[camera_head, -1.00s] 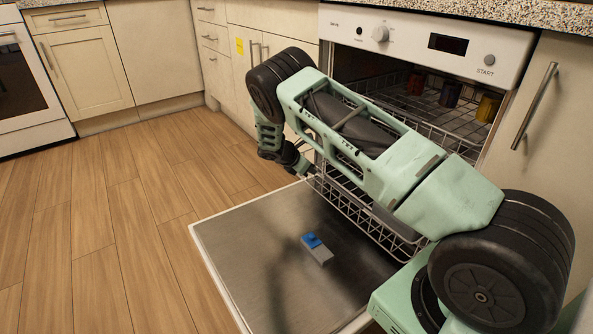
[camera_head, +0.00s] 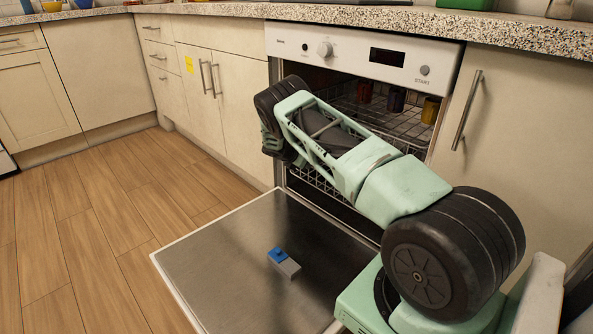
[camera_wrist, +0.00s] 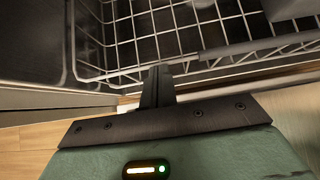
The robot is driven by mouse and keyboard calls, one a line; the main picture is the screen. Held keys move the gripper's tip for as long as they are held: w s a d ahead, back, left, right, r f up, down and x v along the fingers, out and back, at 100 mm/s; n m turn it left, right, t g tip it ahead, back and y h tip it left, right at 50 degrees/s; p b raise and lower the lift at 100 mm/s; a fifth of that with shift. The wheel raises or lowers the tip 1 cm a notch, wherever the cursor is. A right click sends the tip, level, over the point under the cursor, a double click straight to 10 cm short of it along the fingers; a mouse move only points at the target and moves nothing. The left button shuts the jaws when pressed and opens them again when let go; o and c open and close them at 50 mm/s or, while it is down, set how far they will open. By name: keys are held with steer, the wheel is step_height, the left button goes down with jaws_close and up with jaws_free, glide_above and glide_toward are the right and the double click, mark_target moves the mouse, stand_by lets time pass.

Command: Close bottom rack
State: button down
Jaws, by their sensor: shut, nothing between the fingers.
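The dishwasher's bottom rack shows as white wire behind my arm in the head view (camera_head: 318,186). It fills the upper part of the wrist view (camera_wrist: 195,38), with its front rim running across. In the head view the rack sits largely inside the dishwasher cavity; my arm hides much of it. My gripper (camera_wrist: 157,80) is shut and empty, its fingertips at the rack's front rim; I cannot tell if they touch. In the head view my gripper is hidden behind my arm.
The dishwasher door (camera_head: 225,265) lies open and flat, with a blue and grey block (camera_head: 284,263) on it. The top rack (camera_head: 385,115) holds several cups. Cabinets with handles (camera_head: 467,110) flank the machine. Wooden floor (camera_head: 100,230) is clear at left.

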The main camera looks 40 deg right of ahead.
steer(key=shift+d, duration=1.3)
steer(key=shift+d, duration=0.1)
steer(key=a+f+p+v, duration=0.2)
steer(key=p+v, duration=0.3)
steer(key=v, duration=0.8)
steer(key=shift+a, duration=0.25)
steer(key=shift+f, duration=0.1)
